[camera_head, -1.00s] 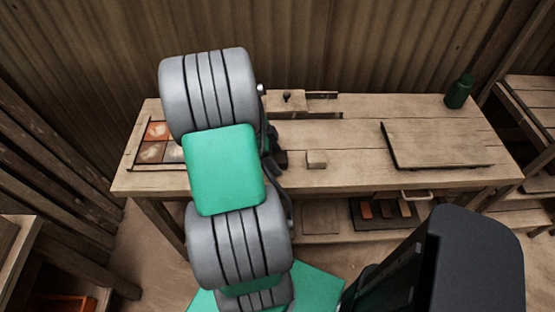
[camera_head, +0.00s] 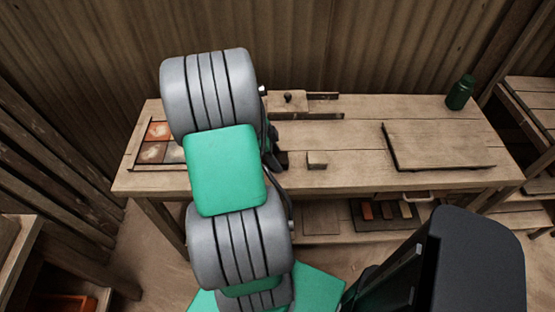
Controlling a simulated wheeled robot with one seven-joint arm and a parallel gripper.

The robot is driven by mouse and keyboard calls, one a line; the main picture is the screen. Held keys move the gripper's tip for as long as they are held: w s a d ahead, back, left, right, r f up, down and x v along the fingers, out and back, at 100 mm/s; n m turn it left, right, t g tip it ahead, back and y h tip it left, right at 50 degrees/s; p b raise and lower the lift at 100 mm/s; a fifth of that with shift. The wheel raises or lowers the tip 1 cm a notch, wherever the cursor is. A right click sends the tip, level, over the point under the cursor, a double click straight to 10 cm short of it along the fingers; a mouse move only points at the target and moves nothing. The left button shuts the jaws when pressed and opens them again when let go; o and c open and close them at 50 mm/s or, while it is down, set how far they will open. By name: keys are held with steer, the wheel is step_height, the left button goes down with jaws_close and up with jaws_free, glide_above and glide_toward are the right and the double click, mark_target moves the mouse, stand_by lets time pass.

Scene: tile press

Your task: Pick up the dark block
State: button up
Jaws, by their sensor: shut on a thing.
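My gripper (camera_head: 274,154) shows only in part, as dark shapes at the right side of my grey and green arm, over the left-middle of the workbench (camera_head: 350,180). It is shut on a small dark piece (camera_head: 283,161), which I take to be the dark block. Fingers and block are both dark and hard to tell apart. My arm hides most of the gripper. I cannot tell whether the block touches the bench top.
A light wooden block (camera_head: 317,160) sits just right of my gripper. A wooden press (camera_head: 287,103) stands behind it. A tray of tiles (camera_head: 152,152) lies left, partly behind my arm. A board (camera_head: 437,147) and a green bottle (camera_head: 459,93) are at right.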

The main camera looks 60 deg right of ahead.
steer(key=shift+r, duration=0.3)
step_height(320, 180, up, 2)
steer(key=shift+w+d+r+b, duration=0.1)
steer(key=shift+r+b, duration=0.05)
steer(key=shift+b, duration=0.25)
steer(key=s+a+r+b, duration=0.1)
steer(key=a+r, duration=0.9)
steer(key=a, duration=0.4)
steer(key=shift+s, duration=0.3)
